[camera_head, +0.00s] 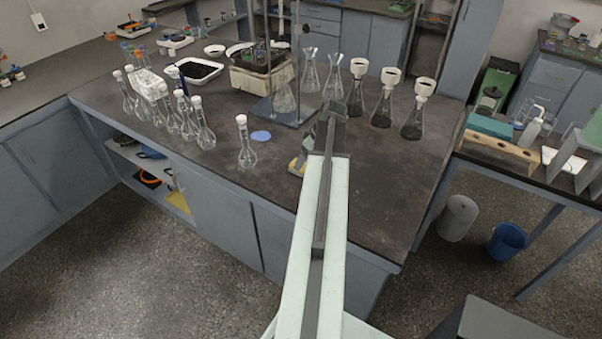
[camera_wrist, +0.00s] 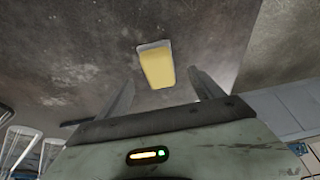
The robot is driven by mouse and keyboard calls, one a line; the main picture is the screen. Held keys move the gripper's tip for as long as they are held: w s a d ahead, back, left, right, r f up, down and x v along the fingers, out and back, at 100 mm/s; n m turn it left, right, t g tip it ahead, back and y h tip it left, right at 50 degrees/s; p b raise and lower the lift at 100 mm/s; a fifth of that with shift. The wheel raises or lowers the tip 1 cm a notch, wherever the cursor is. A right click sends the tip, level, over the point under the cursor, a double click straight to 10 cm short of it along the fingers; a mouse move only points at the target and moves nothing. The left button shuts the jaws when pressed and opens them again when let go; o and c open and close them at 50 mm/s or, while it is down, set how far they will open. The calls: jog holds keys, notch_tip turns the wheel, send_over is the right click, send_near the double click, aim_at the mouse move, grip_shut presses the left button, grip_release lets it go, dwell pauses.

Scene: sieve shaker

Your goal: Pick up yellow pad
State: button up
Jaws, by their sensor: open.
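The yellow pad (camera_wrist: 157,66) shows in the wrist view as a small yellow block with a pale grey edge, against the dark, stained worktop. My gripper (camera_wrist: 162,78) is open, with one finger on each side of the pad in the picture. The pad appears beyond the fingertips, and nothing is held between them. In the head view my arm reaches over the bench and hides most of this area. A small pale and yellowish shape shows just left of the arm there, but I cannot tell what it is.
Glass flasks with white stoppers (camera_head: 246,142) stand left of my arm, and flasks with white-topped funnels (camera_head: 414,108) stand right. A metal stand (camera_head: 290,110) is behind.

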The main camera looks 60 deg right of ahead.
jog(key=shift+f, duration=0.15)
jog(key=b+x, duration=0.4)
jog(key=x, duration=0.1)
jog(key=shift+w+d+f+b, duration=0.15)
jog(key=shift+b, duration=0.2)
jog(key=shift+r, duration=0.2)
jog(key=c, duration=1.5)
jog(key=shift+o, duration=0.2)
jog(key=shift+r+p, duration=0.55)
jog(key=shift+p, duration=0.2)
notch_tip(320, 180, up, 3)
jog(key=p, duration=0.3)
jog(key=shift+r, duration=0.15)
jog(key=s, duration=1)
jog(key=s+p, duration=0.1)
jog(key=s, duration=0.5)
jog(key=shift+r, duration=0.3)
